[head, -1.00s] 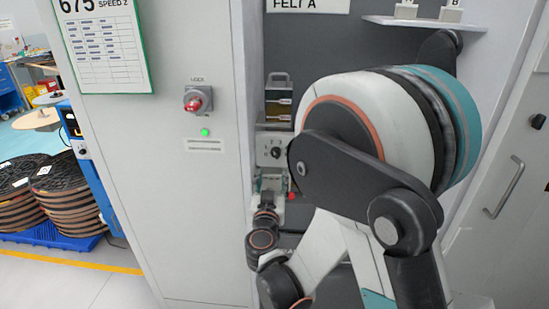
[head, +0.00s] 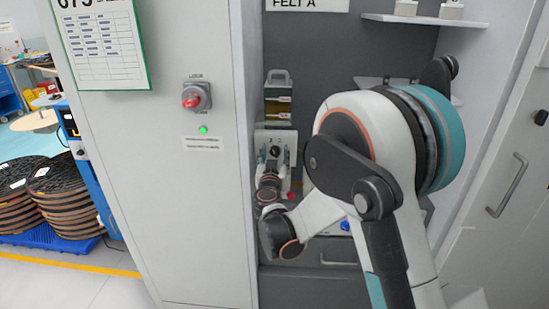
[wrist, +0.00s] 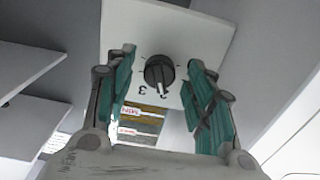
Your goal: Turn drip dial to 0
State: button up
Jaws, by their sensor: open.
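The drip dial (wrist: 159,71) is a round black knob on a white panel (wrist: 150,25) in the wrist view. The printed figures 2 and 3 show below it, and its pointer seems to face the 2. My gripper (wrist: 160,62) is open, with one teal-padded finger on each side of the dial and a gap on both sides. In the head view the dial (head: 276,151) shows just above my gripper (head: 272,162), inside the grey bay. The fingertips are small there, and I cannot tell their distance from the panel.
A container with yellowish contents (head: 278,105) stands above the dial panel. A red knob (head: 291,195) is at the panel's lower right. A cabinet with a red lock switch (head: 192,99) and green light stands left. A shelf (head: 425,20) is at upper right.

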jog(key=shift+c, duration=0.3)
jog(key=c, duration=1)
jog(key=n+b, duration=0.1)
jog(key=n, duration=0.3)
jog(key=shift+n, duration=0.4)
jog(key=n, duration=0.4)
jog(key=shift+n+b, duration=0.3)
jog(key=shift+b, duration=0.05)
jog(key=n, duration=0.4)
jog(key=shift+r+n+b, duration=0.1)
jog(key=shift+n+b, duration=0.3)
jog(key=shift+n, duration=1.8)
